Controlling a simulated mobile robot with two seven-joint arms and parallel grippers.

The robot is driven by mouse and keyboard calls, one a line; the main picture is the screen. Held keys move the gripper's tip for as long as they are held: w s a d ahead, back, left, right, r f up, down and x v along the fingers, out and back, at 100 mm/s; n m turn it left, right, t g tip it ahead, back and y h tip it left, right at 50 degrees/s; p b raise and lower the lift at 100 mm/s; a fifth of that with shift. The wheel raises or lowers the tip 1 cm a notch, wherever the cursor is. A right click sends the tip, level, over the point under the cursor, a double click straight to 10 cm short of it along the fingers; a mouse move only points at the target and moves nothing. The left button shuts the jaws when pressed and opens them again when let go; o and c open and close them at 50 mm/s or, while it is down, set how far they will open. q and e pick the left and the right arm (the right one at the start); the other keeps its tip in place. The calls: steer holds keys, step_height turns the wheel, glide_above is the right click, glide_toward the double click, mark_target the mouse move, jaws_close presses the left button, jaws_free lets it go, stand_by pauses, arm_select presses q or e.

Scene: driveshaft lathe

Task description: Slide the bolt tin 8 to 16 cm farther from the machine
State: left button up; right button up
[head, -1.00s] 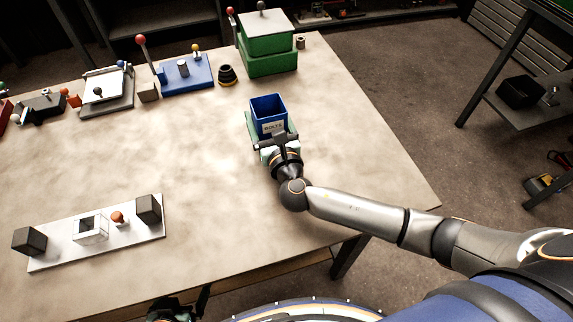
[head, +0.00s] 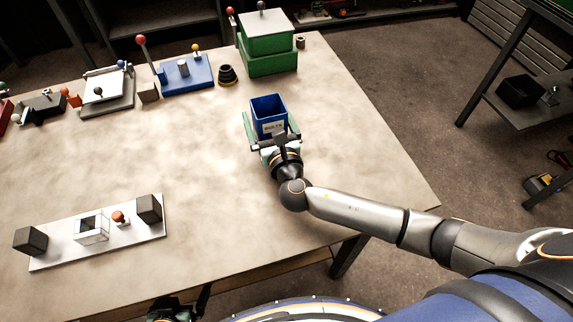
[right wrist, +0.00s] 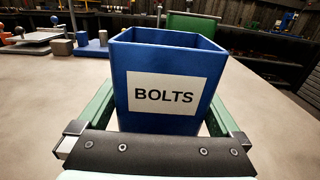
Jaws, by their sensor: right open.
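The bolt tin (head: 268,116) is a blue open-topped box, upright on the table, with a white label. In the right wrist view the tin (right wrist: 170,58) fills the middle and its label reads BOLTS. My right gripper (head: 269,121) is open, with its green fingers on either side of the tin and its palm on the near, labelled side. The right finger stands visibly apart from the tin; contact on the left side is unclear. My left gripper (head: 178,308) shows only partly at the bottom edge, and its jaws cannot be made out.
Behind the tin stand a green box-shaped unit (head: 268,48), a dark ringed cone (head: 227,75) and a blue fixture (head: 186,75). A white plate with blocks (head: 100,238) lies front left. The table (head: 185,165) is bare left of the tin; its right edge is near.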

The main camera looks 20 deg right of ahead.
steer(key=shift+s+p, duration=1.05)
steer(key=shift+s, duration=2)
steer(key=s, duration=1.2)
